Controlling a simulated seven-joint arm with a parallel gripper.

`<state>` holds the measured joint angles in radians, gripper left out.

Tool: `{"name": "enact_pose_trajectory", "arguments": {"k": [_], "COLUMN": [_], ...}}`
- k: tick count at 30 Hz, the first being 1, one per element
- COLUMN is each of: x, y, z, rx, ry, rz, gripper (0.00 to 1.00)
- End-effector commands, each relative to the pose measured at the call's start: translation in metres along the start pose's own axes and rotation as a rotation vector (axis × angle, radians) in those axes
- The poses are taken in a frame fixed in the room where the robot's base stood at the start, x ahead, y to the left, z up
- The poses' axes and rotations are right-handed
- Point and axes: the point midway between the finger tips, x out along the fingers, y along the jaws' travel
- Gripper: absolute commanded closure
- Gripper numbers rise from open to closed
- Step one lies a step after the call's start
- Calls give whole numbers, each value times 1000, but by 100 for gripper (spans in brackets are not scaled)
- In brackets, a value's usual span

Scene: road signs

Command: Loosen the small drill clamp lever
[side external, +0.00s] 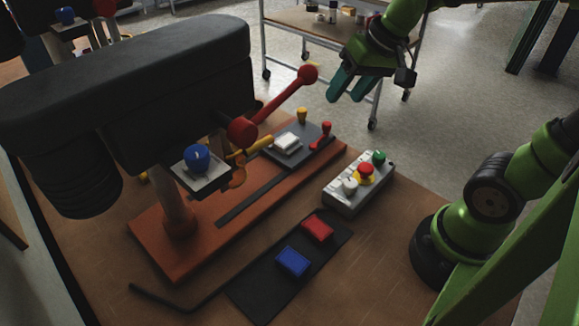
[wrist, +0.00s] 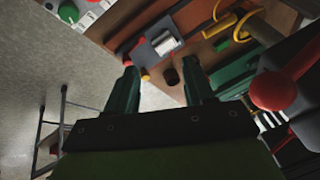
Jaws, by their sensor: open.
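A small red lever (side external: 322,135) stands at the right end of a grey clamp plate (side external: 300,146) on the orange drill base; I take it as the clamp lever. A pale block (side external: 287,143) sits on the plate. My gripper (side external: 347,90) is open and empty, above and behind the clamp, apart from it.
The drill's long red feed lever (side external: 285,100) rises toward my gripper; its red ball (wrist: 272,90) is close at the right in the wrist view. A button box (side external: 350,190) stands right of the base. A dark mat (side external: 262,292) holds red and blue blocks.

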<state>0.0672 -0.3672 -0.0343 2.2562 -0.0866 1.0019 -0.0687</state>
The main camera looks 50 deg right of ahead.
Motion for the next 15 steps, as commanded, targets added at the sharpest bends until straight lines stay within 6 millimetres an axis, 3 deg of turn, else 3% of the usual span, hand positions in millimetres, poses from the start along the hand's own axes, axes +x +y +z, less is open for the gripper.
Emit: {"name": "enact_pose_trajectory", "arguments": {"k": [3,9,12,15], "x": [18,46,53,48], "y": [14,44,55,58], "z": [-41,-98,-119,-132], "rx": [-32,-130,-187,-244], "ry": [-98,-260,-322,-352], "rz": [75,177,209,221], "gripper": [47,47,47,47]}}
